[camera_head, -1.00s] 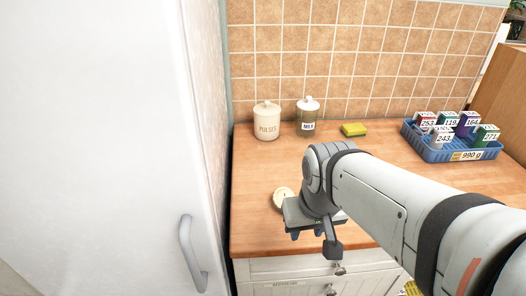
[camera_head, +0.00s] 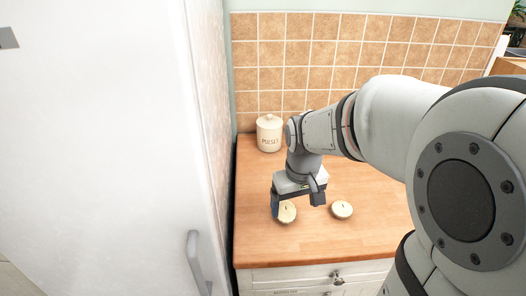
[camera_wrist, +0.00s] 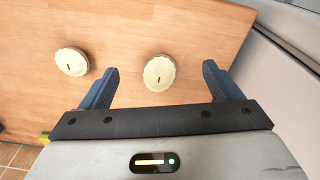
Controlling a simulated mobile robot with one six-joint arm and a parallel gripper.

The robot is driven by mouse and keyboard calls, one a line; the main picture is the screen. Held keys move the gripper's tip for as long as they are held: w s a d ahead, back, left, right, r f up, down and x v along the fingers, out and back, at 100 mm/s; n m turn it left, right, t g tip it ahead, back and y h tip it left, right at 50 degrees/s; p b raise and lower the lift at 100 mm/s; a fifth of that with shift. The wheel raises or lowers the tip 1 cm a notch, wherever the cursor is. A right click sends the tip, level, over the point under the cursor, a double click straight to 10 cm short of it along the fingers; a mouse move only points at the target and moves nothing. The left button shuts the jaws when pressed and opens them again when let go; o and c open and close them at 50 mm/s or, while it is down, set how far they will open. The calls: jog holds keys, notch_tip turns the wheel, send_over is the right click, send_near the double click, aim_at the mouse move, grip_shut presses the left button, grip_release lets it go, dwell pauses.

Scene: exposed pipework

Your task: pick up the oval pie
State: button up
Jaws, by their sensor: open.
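Two small pale, crimped pies lie on the wooden counter. One pie (camera_head: 287,213) is below my gripper (camera_head: 296,205), partly hidden by a finger. In the wrist view this pie (camera_wrist: 159,71) shows between the two spread fingertips (camera_wrist: 160,69), with clear gaps on both sides. The other pie (camera_head: 342,209) lies to its right in the head view, and to its left in the wrist view (camera_wrist: 72,62), outside the fingers. Both outlines look nearly round, and I cannot tell surely which is the oval one. My gripper is open and empty.
The wooden counter (camera_head: 255,235) is clear around the pies. A cream lidded PULSES jar (camera_head: 269,133) stands at the back by the tiled wall (camera_head: 330,45). A tall white cabinet door (camera_head: 95,140) bounds the left side. Drawers (camera_head: 315,278) are below.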

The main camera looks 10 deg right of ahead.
jog(key=n+g+p, duration=0.1)
jog(key=p, duration=0.1)
send_near(286, 208)
jog(key=shift+s+d+f, duration=0.2)
jog(key=shift+s+f, duration=0.3)
jog(key=shift+s, duration=0.15)
jog(key=shift+w+f+p, duration=0.35)
jog(key=shift+f, duration=0.05)
jog(key=f, duration=0.2)
jog(key=f+p, duration=0.1)
jog(key=f, duration=0.4)
jog(key=shift+w+a+f, duration=0.2)
jog(key=shift+w+f, duration=0.1)
jog(key=c, duration=1.2)
jog(key=shift+o, duration=0.2)
